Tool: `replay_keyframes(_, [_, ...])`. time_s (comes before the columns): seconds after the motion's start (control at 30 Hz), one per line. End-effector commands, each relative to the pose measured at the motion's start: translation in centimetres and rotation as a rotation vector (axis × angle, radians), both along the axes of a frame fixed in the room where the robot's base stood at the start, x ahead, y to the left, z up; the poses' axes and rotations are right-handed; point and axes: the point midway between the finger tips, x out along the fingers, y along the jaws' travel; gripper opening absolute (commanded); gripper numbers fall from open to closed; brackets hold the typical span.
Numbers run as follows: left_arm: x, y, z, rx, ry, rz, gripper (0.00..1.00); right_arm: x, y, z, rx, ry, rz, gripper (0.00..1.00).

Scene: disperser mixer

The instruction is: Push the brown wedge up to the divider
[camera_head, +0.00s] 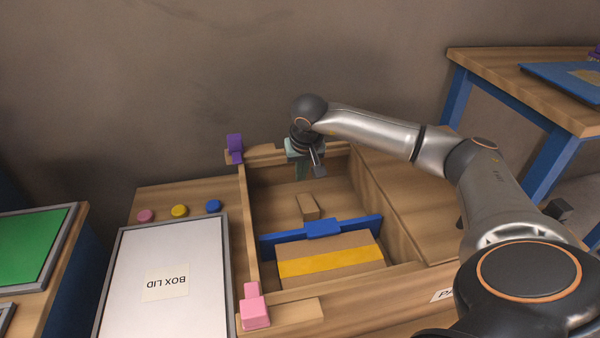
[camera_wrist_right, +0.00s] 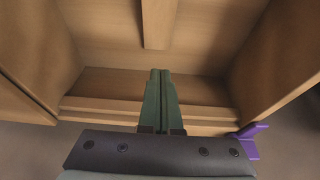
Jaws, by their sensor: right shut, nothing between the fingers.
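The brown wedge (camera_head: 308,206) is a small wooden block on the floor of the open wooden box, behind the blue divider (camera_head: 371,224). In the head view its near end lies close to the divider's top edge; I cannot tell whether they touch. In the right wrist view the wedge (camera_wrist_right: 157,24) shows at the top middle, cut off by the frame edge. My right gripper (camera_head: 301,174) is at the back of the box, behind the wedge and apart from it. Its green fingers (camera_wrist_right: 161,102) are together and empty. My left gripper is not in view.
A brown carton with a yellow band (camera_head: 330,262) sits in front of the divider. A purple clip (camera_head: 235,148) and a pink clip (camera_head: 254,308) are on the box's left side. The box lid (camera_head: 190,250) lies left. The floor around the wedge is clear.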

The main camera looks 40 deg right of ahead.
Motion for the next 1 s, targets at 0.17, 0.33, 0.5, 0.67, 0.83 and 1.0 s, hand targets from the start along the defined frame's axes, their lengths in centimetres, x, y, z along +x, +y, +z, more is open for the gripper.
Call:
replay_keyframes(0.17, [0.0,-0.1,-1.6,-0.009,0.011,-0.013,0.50,0.9,-0.5,-3.5,0.003,0.001,0.000,0.00])
replay_keyframes(0.33, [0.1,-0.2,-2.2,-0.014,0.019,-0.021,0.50,1.6,-0.8,-5.3,0.003,-0.002,0.000,0.00])
replay_keyframes(0.5, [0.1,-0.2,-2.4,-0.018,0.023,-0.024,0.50,1.8,-1.0,-5.9,0.002,-0.001,0.000,0.00])
replay_keyframes(0.67, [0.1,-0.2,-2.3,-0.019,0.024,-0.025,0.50,1.8,-0.9,-5.8,0.001,-0.002,0.000,0.00])
replay_keyframes(0.83, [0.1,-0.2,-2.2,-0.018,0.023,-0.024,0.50,1.7,-0.9,-5.8,0.003,-0.002,0.000,0.00])
replay_keyframes(1.0, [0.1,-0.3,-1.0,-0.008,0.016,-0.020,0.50,0.9,-0.5,-5.5,0.002,0.000,0.002,0.00])
